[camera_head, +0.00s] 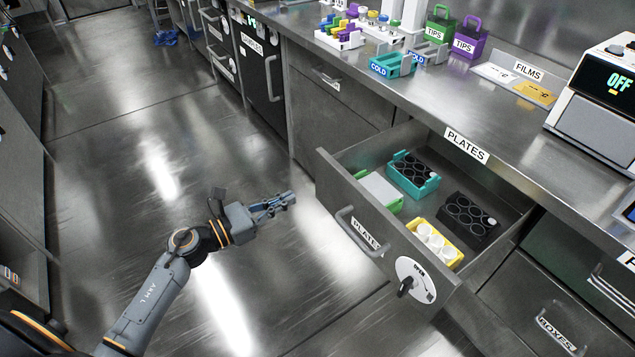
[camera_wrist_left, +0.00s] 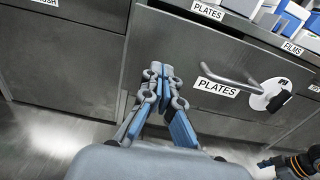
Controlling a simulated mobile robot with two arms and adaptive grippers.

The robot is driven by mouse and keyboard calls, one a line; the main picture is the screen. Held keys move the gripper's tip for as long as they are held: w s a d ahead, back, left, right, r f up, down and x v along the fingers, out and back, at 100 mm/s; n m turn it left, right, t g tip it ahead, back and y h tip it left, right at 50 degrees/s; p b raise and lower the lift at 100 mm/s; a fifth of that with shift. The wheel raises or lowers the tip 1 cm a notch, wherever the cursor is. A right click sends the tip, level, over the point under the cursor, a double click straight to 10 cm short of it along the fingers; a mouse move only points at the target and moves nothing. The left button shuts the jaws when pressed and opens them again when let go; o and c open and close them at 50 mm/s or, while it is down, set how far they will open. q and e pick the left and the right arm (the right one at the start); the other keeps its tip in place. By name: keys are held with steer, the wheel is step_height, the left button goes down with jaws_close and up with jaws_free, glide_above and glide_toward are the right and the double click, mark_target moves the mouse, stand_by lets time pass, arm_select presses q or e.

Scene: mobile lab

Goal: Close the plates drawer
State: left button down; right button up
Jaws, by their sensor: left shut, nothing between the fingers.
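The plates drawer (camera_head: 335,188) is pulled out from under the counter. Its front bears a bar handle (camera_head: 352,236), a PLATES label and a round white dial with a black knob (camera_head: 407,285); the dial reads OPEN. My left gripper (camera_head: 288,199) is shut and empty, in front of the drawer and left of it, apart from the front in the head view. In the left wrist view its closed fingers (camera_wrist_left: 160,72) point at the left part of the drawer front (camera_wrist_left: 170,45), left of the handle (camera_wrist_left: 228,78) and knob (camera_wrist_left: 278,100).
The drawer holds a teal rack (camera_head: 413,190), a black rack (camera_head: 468,215), a yellow rack with white items (camera_head: 434,242) and a white-topped green box (camera_head: 378,191). The BOXES drawer (camera_head: 550,318) is at right. Open floor (camera_head: 120,160) lies left.

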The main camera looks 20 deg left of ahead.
mark_target(328, 179)
arm_select(q)
steer(key=x, duration=0.9)
steer(key=shift+w+p, duration=0.1)
steer(key=shift+p, duration=0.2)
arm_select(e)
steer(key=shift+s+d+f, duration=0.1)
steer(key=shift+s+f, duration=0.2)
steer(key=shift+f, duration=0.3)
steer(key=shift+s+f, duration=0.3)
steer(key=shift+f, duration=0.25)
